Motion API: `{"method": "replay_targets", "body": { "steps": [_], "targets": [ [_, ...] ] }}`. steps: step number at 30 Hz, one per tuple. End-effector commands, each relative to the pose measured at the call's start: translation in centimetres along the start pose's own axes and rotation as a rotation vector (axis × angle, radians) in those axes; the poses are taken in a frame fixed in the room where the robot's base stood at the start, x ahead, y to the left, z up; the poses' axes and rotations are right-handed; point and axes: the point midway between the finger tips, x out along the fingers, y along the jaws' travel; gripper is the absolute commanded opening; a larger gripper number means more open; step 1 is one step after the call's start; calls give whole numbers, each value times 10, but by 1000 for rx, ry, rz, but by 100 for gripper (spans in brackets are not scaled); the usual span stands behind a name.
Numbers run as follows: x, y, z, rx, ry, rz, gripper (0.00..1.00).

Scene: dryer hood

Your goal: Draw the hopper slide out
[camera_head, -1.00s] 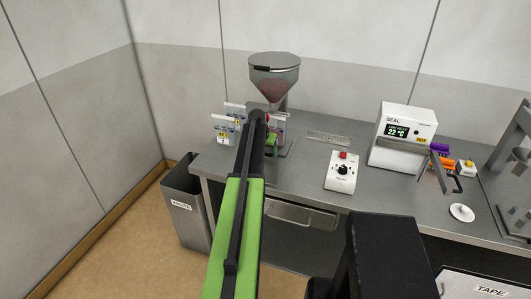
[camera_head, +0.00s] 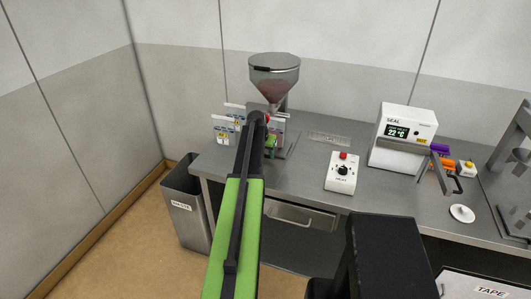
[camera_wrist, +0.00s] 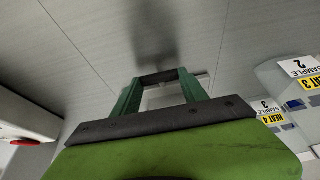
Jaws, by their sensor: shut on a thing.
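The hopper (camera_head: 275,80), a steel-rimmed funnel with dark red contents, stands at the back left of the bench. My arm covers much of the space below its cone, so the slide is mostly hidden in the head view. A small bit of red shows beside my arm's end there. My gripper (camera_wrist: 158,80) is at the hopper's foot, its green fingers apart with a dark bar (camera_wrist: 158,76) across their tips. I take this bar to be the slide's handle, held between the fingers. How far the slide is out cannot be told.
Sample packs (camera_head: 226,128) stand left of the hopper, close to my gripper. A waste bin (camera_head: 187,208) stands at the bench's left end.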

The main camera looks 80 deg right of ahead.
Motion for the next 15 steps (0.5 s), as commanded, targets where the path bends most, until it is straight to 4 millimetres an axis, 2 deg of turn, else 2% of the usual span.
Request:
{"method": "replay_targets", "body": {
  "steps": [15],
  "targets": [
    [-34, 3, 82, -1, -3, 3, 0]
  ]
}}
